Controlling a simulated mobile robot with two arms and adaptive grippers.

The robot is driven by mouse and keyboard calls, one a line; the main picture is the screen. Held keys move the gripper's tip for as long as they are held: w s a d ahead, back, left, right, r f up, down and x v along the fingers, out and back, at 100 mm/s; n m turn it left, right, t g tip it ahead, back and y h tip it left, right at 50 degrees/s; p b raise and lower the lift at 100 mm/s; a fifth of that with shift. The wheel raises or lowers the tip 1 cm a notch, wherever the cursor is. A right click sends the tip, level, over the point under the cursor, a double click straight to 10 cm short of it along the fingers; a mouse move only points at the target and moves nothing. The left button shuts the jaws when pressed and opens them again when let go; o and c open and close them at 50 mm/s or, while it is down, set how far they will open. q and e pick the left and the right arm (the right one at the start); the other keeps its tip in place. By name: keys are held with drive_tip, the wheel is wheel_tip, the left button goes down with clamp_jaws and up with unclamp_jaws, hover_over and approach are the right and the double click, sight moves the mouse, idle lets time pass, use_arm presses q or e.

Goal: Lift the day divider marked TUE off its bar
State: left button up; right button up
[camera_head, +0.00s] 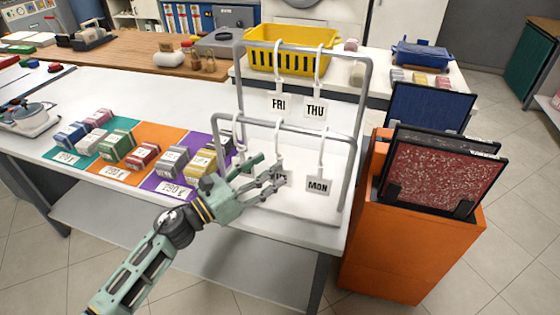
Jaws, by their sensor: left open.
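A grey metal rack (358,120) with two bars stands on the white table. On the front lower bar, a white divider (288,179) hangs mostly behind my left gripper. Only part of its lettering shows; it hangs beside the one marked MON (318,185), so it may be TUE. Another hanger (238,130) is on the bar's left, its label hidden. FRI (279,103) and THU (315,108) hang on the rear bar. My left gripper (270,172) is open in front of the partly hidden divider. I cannot tell whether it touches. My right gripper is not in view.
Small bundles sit on teal, orange and purple mats (172,187) to the left. A yellow basket (290,50) stands behind the rack. An orange cabinet (400,245) with a red framed panel (440,178) and a blue panel (430,108) stands close on the right.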

use_arm(q)
drive_tip(key=shift+x, duration=1)
clamp_jaws()
